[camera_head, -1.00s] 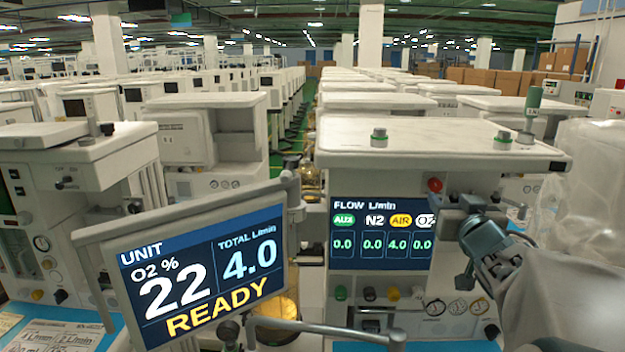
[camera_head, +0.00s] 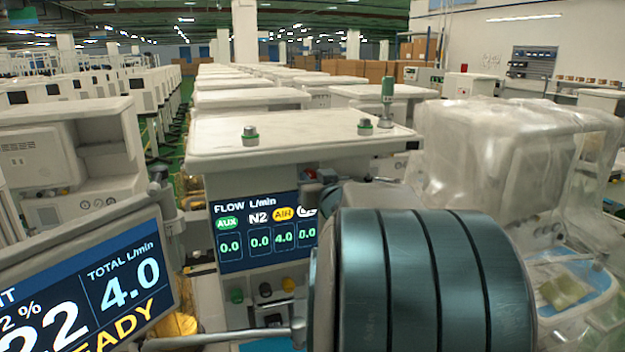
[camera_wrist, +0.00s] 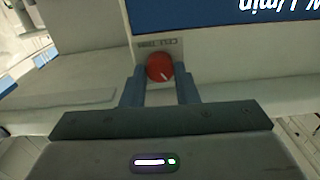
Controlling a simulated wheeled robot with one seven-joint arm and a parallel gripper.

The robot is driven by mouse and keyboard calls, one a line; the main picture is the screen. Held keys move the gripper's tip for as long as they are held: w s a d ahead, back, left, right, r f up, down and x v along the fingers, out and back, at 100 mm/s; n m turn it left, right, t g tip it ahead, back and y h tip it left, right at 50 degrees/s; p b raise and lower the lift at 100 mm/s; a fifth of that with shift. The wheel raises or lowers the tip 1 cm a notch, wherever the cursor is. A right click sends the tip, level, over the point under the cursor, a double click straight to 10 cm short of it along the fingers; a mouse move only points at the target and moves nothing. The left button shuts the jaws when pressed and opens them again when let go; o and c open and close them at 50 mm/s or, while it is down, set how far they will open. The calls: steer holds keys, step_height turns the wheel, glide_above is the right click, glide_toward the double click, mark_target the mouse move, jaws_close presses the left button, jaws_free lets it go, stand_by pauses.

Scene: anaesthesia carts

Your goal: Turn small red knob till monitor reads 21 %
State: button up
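My gripper (camera_wrist: 159,76) is open, with one finger on each side of the knob and narrow gaps between. I cannot tell how far the fingertips reach along it. In the head view my arm hides most of the knob area. The unit monitor (camera_head: 95,275) is cut by the left edge; it shows O2 % 22, total 4.0 L/min and part of READY.
The flow display (camera_head: 265,235) reads 0.0, 0.0, 4.0, 0.0. Black and yellow knobs (camera_head: 288,284) sit below it. A metal bar (camera_head: 225,338) crosses in front. A plastic-wrapped cart (camera_head: 500,150) stands at the right.

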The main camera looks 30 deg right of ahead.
steer(key=shift+c, duration=0.7)
steer(key=shift+f+n+b, duration=0.2)
steer(key=shift+n+b, duration=0.3)
steer(key=shift+b, duration=0.3)
steer(key=shift+r+n+b, duration=0.15)
steer(key=shift+n+b, duration=0.15)
steer(key=shift+n, duration=0.2)
steer(key=o, duration=1)
steer(key=v, duration=1.4)
steer(key=shift+b, duration=0.4)
